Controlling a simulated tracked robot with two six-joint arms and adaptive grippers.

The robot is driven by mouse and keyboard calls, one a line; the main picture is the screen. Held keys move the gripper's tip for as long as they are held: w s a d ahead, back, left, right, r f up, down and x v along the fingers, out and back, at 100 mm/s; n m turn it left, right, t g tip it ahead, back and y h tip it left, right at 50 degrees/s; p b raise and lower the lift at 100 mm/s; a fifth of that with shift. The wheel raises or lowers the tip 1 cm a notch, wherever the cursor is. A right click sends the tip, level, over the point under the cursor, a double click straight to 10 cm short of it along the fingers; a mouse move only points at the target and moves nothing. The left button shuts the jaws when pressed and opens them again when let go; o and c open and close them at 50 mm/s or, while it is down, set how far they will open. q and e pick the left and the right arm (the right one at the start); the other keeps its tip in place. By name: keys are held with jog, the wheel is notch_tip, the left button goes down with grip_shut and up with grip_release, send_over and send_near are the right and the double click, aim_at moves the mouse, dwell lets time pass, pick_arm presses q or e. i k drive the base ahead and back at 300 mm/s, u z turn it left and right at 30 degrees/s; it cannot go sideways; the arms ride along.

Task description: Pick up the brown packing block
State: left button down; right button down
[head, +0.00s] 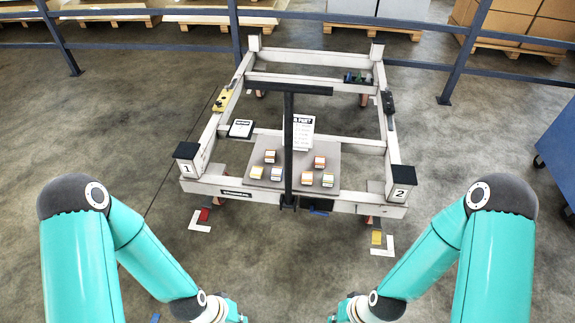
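A grey trolley frame (345,206) stands ahead of me. Its flat plate (290,164) carries several small blocks in two groups, beside a dark upright post (288,140). A block with brown-looking sides (270,157) sits in the left group, behind two others. A similar brownish block (319,162) sits in the right group. I cannot tell for sure which is the brown packing block. Both my arms reach in from the bottom corners, and their wrists run out of the bottom edge. My grippers are not visible, well in front of the trolley.
Numbered corner posts 1 (187,160) and 2 (401,184) flank the trolley front. A red piece (204,214) and a yellow piece (377,238) are by white floor marks. A blue railing (420,66) crosses behind. A blue cabinet (560,145) stands right.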

aim_at(271, 156)
jog(key=u, duration=0.15)
jog(key=i, duration=0.8)
jog(key=z, duration=0.25)
jog(key=k, duration=0.75)
jog(key=u, duration=0.25)
jog(key=i, duration=0.85)
jog(key=z, duration=0.05)
